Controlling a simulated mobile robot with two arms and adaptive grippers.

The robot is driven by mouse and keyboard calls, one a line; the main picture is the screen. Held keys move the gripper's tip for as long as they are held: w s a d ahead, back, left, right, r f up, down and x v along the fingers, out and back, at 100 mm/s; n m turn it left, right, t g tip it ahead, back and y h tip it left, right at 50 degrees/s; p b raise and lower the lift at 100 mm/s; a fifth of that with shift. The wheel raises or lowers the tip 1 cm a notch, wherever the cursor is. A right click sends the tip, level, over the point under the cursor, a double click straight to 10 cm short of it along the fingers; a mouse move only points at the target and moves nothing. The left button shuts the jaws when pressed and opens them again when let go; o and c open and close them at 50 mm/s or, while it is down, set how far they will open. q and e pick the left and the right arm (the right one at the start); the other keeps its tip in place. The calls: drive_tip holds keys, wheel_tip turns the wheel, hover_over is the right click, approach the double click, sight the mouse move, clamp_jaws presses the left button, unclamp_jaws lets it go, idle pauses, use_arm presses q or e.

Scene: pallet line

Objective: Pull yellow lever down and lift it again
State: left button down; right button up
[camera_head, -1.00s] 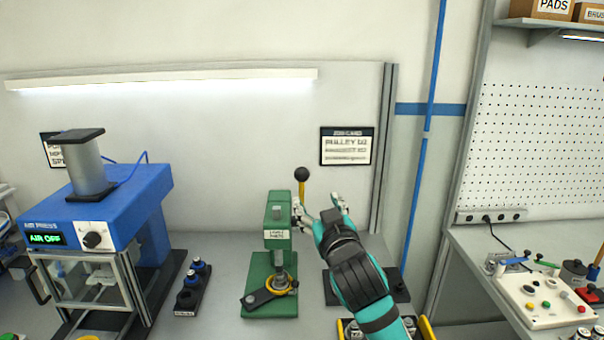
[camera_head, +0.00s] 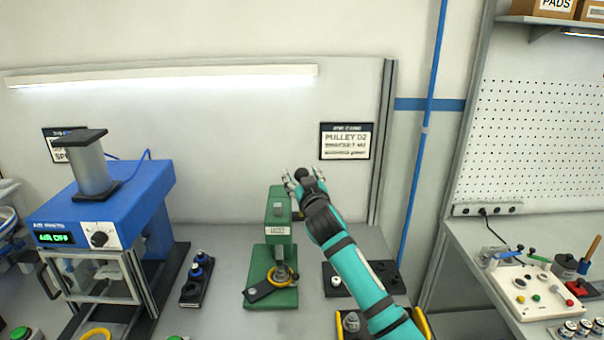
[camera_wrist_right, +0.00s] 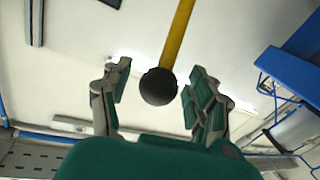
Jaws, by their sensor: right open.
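The yellow lever (camera_wrist_right: 177,38) shows in the right wrist view with a round black knob (camera_wrist_right: 158,87) at its end. The knob sits between the open fingers of my right gripper (camera_wrist_right: 156,92), with a gap on each side. In the head view my right gripper (camera_head: 304,178) is at the black knob (camera_head: 301,174), above the green lever press (camera_head: 278,235). The gripper and arm hide the yellow shaft there. A yellow ring (camera_head: 279,277) lies on the press base under the ram. My left gripper is not in view.
A blue air press (camera_head: 110,205) with a display reading AIR OFF stands at the left. A black holder (camera_head: 197,280) is between the presses. A dark plate (camera_head: 385,275) lies right of the green press. A side bench with a control panel (camera_head: 540,295) is at the right.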

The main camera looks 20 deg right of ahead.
drive_tip(key=shift+w, duration=0.1)
clamp_jaws()
idle(0.4)
